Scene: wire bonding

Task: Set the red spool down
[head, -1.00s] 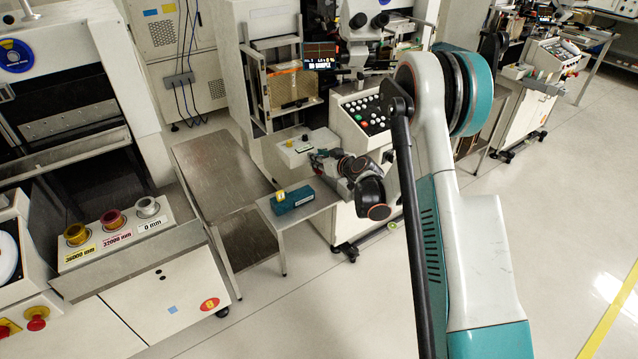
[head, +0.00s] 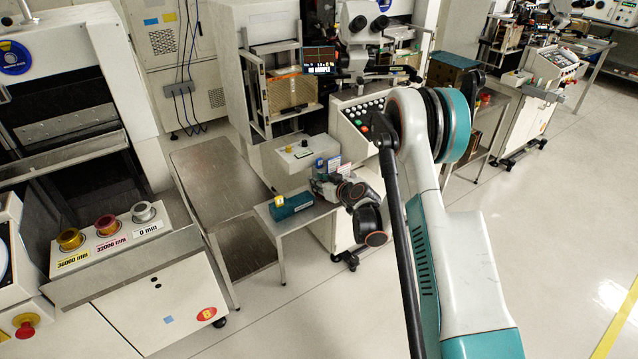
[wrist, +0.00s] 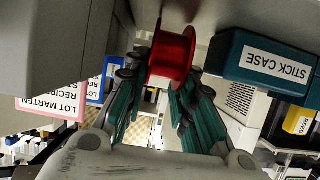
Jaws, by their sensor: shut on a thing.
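The red spool (wrist: 172,58) is between the fingers of my gripper (wrist: 170,72) in the wrist view, which looks turned upside down. The gripper is shut on it. A grey surface lies close to the spool's upper end in that view; I cannot tell whether they touch. In the head view my gripper (head: 322,181) is at the small side table (head: 300,220), just right of the teal stick case (head: 291,205). The spool cannot be made out there.
The stick case (wrist: 264,62) lies beside the spool in the wrist view. Lot cards, one pink-edged (wrist: 52,103) and one blue-edged (wrist: 97,84), are on the other side. Gold (head: 70,239), red (head: 107,225) and silver (head: 143,212) spools stand on the left bench.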

